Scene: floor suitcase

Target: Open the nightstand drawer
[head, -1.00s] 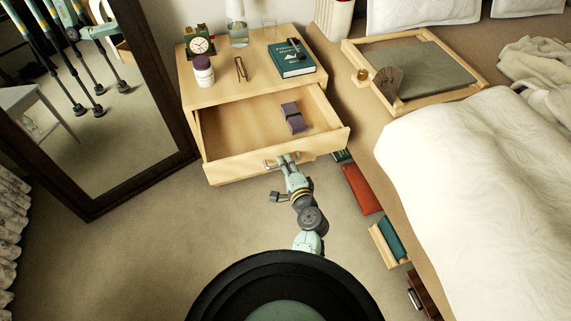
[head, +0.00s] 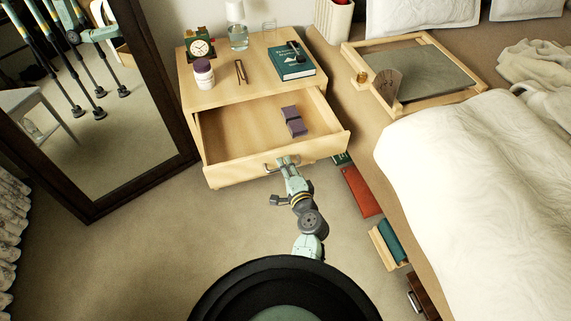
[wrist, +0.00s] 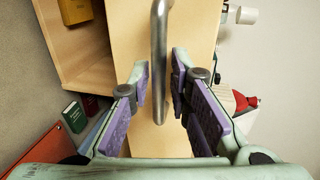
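The nightstand (head: 250,85) stands at the top middle of the head view. Its drawer (head: 225,172) is pulled well out, with the inside showing. A purple object (head: 294,122) lies in the drawer. The metal bar handle (head: 270,167) is on the drawer front; it also shows upright in the wrist view (wrist: 159,40). My gripper (head: 286,160) is at the handle. In the wrist view my gripper (wrist: 162,75) is open, its purple-padded fingers on either side of the bar, with a visible gap to each finger.
A clock (head: 200,47), a purple-capped jar (head: 203,73) and a green book (head: 292,60) stand on the nightstand top. The bed (head: 470,180) is on the right, with books (head: 361,190) on the floor beside it. A mirror (head: 95,110) leans left. Floor left of my arm is clear.

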